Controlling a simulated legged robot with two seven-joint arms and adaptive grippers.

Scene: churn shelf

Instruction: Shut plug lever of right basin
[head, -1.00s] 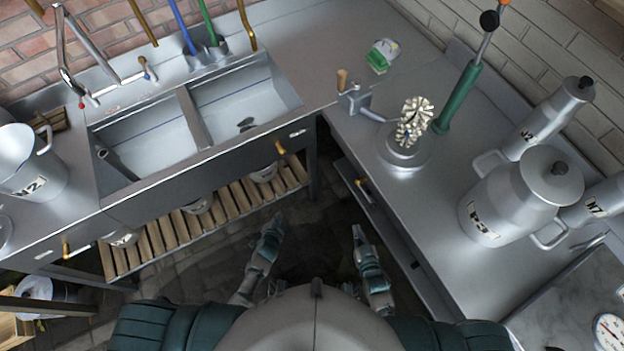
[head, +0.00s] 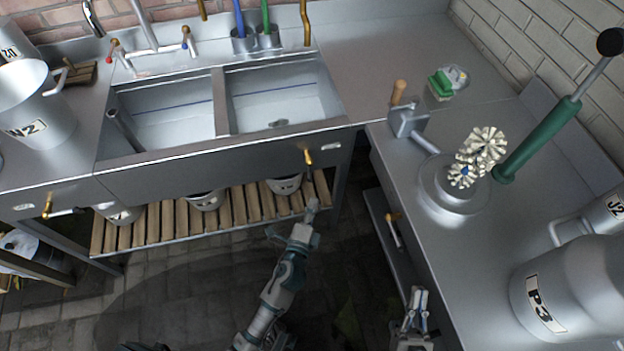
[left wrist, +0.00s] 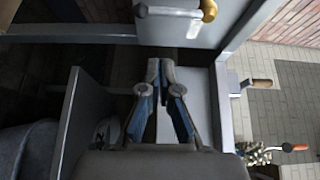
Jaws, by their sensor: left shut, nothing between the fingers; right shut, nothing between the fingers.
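The right basin (head: 290,105) is in the upper middle of the head view. A brass-coloured lever (head: 308,157) hangs on the front panel below it, pointing roughly down. My left gripper (head: 313,206) is shut and empty, apart from and below this lever in the picture. In the left wrist view the same gripper (left wrist: 160,66) has its fingertips together. A gold-ended handle (left wrist: 208,10) with a grey bar shows at the top there; I cannot tell whether it is the same lever. My right gripper (head: 418,298) is shut and empty by the right counter.
A slatted wooden shelf (head: 240,208) with several pails lies under the sink. The right counter (head: 400,170) carries a clamp device, brushes and a large can (head: 570,290). Another brass-ended handle (head: 393,228) is on its front. The floor between is open.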

